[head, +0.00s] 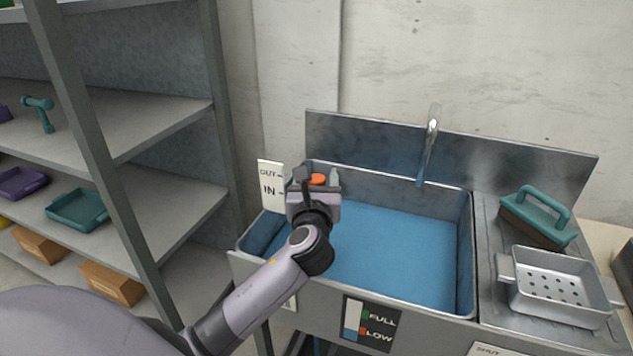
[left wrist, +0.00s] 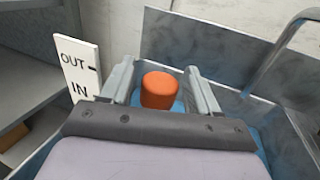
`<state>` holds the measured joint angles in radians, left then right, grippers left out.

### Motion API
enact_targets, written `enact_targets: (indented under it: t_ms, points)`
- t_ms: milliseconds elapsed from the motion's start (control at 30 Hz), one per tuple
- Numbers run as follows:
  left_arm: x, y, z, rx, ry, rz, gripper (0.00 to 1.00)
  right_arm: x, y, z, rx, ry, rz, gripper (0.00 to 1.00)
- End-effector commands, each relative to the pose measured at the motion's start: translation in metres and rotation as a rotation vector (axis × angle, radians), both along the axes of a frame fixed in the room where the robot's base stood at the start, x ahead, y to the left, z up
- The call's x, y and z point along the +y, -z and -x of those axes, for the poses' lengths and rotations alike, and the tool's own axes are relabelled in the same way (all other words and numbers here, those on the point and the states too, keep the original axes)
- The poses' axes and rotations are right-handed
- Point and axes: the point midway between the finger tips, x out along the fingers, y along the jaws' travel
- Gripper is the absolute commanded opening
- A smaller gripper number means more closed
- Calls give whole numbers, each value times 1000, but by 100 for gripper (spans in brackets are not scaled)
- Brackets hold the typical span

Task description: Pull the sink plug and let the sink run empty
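The sink (head: 465,250) holds blue water (head: 395,250) across its basin. The orange plug knob (head: 317,180) is at the sink's back left, beside a white sign (head: 270,185) marked OUT and IN. My left gripper (head: 316,178) is over that corner. In the left wrist view the orange knob (left wrist: 160,90) stands between the two fingers, with a small gap on each side. The gripper is open around it. The lower part of the plug is hidden. My right gripper is not in view.
A tap (head: 429,145) rises behind the sink. A green-handled brush (head: 538,217) and a perforated metal basket (head: 560,290) are on the right drainboard. A FULL/LOW gauge (head: 370,322) is on the sink's front. Grey shelves (head: 170,125) stand close on the left.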

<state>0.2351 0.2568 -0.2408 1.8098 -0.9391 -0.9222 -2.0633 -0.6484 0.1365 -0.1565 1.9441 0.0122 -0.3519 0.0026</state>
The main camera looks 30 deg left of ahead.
Motion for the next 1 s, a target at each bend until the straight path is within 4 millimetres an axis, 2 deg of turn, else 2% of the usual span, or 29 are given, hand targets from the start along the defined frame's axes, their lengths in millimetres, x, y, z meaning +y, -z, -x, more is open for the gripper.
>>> enact_targets:
  t_ms: [367, 800, 1000]
  points:
    - [-3, 4, 4, 9, 2, 3, 64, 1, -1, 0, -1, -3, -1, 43]
    - [-33, 4, 53, 8, 2, 2, 64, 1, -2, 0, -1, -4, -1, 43]
    - [-37, 3, 61, 6, 0, 1, 64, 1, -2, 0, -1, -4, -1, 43]
